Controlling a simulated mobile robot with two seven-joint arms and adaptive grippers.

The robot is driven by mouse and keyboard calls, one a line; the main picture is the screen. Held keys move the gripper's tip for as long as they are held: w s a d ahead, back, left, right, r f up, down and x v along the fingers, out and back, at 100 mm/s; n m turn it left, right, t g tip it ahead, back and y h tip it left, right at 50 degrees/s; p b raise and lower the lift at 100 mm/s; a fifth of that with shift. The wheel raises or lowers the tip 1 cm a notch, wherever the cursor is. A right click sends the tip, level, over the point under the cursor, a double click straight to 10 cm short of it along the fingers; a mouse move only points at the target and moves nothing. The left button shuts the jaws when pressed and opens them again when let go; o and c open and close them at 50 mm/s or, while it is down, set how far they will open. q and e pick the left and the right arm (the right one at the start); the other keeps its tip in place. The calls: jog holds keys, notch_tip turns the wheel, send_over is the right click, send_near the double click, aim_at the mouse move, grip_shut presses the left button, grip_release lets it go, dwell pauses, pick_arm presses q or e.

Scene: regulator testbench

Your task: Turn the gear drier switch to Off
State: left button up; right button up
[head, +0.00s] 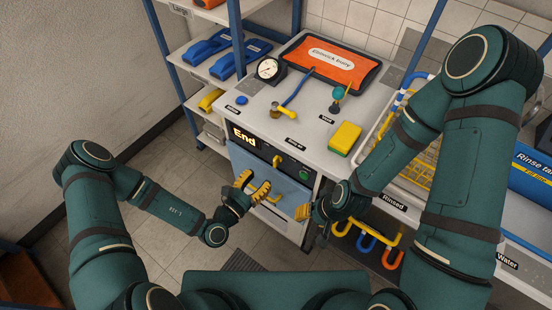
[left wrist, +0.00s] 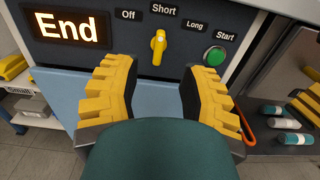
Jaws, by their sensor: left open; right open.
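The gear drier switch is a yellow knob (left wrist: 158,48) on the black front panel. It also shows small in the head view (head: 277,161). Its labels read Off, Short and Long from left to right, and the knob stands nearly upright, its top toward Short. My left gripper (left wrist: 162,88) is open in front of the panel, its yellow fingers either side of and below the knob, apart from it. In the head view the left gripper (head: 252,187) is by the blue drier door (head: 243,157). My right gripper (head: 305,211) is open and empty, right of the drier's front.
A lit End display (left wrist: 67,27) is left of the knob, and a green Start button (left wrist: 214,57) is right of it. On the bench top are a gauge (head: 268,68), an orange bag (head: 332,63) and a yellow sponge (head: 345,138). Hooked handles hang at right.

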aim_at(274, 162)
pick_arm(q)
jog(key=b+x, duration=0.1)
jog(key=x, duration=0.8)
jog(key=shift+w+d, duration=0.1)
jog(key=shift+w, duration=0.05)
grip_shut()
